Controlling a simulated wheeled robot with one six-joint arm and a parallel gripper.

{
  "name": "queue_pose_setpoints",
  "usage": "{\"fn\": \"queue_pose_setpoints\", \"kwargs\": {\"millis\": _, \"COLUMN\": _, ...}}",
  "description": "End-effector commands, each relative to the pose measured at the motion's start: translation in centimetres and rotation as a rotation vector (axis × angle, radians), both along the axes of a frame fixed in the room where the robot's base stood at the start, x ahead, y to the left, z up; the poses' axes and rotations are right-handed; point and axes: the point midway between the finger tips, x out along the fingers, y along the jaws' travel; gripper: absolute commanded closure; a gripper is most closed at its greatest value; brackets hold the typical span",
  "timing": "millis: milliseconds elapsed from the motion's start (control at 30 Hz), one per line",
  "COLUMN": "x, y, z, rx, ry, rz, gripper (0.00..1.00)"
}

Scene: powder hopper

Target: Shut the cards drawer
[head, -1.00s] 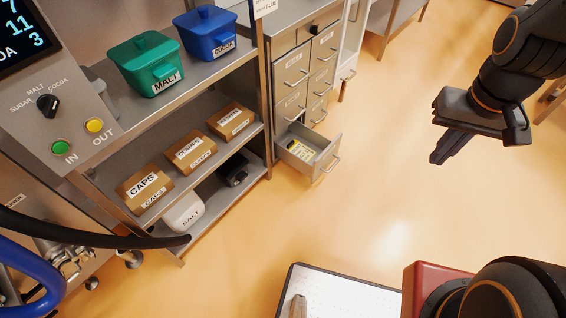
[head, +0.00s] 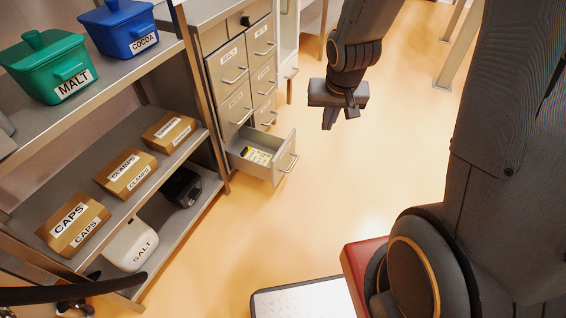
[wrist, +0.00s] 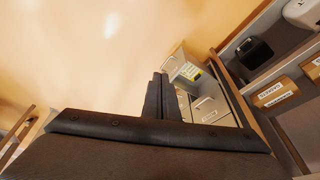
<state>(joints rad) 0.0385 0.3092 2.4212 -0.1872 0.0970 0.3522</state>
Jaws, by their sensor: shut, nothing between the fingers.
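An open drawer (head: 265,158) sticks out low in the grey drawer cabinet (head: 200,40). A yellow and black item (head: 258,155) lies inside it. Its bar handle (head: 291,164) is on the front panel; I cannot read a label on it. In the wrist view the open drawer (wrist: 184,68) shows beyond my fingers. My gripper (head: 328,122) is shut and empty, in the air above and to the right of the drawer in the head view, apart from it. The fingers also show in the wrist view (wrist: 160,80).
A shelf rack (head: 128,87) on the left holds green MALT (head: 48,65) and blue COCOA (head: 118,28) bins, cardboard boxes (head: 126,172), a white SALT tub (head: 130,246) and a dark object (head: 182,187). The floor (head: 370,190) right of the drawer is clear.

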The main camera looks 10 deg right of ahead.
Motion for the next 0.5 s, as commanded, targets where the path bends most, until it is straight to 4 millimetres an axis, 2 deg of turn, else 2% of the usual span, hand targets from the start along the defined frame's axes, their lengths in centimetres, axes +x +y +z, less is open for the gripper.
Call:
{"fn": "queue_pose_setpoints", "kwargs": {"millis": 33, "x": 1.5, "y": -0.1, "z": -3.1, "rx": 0.007, "ry": -0.014, "rz": -0.015, "gripper": 1.00}}
{"fn": "queue_pose_setpoints", "kwargs": {"millis": 500, "x": 12.5, "y": 0.1, "z": -20.5, "rx": 0.142, "ry": -0.179, "rz": -0.145, "gripper": 1.00}}
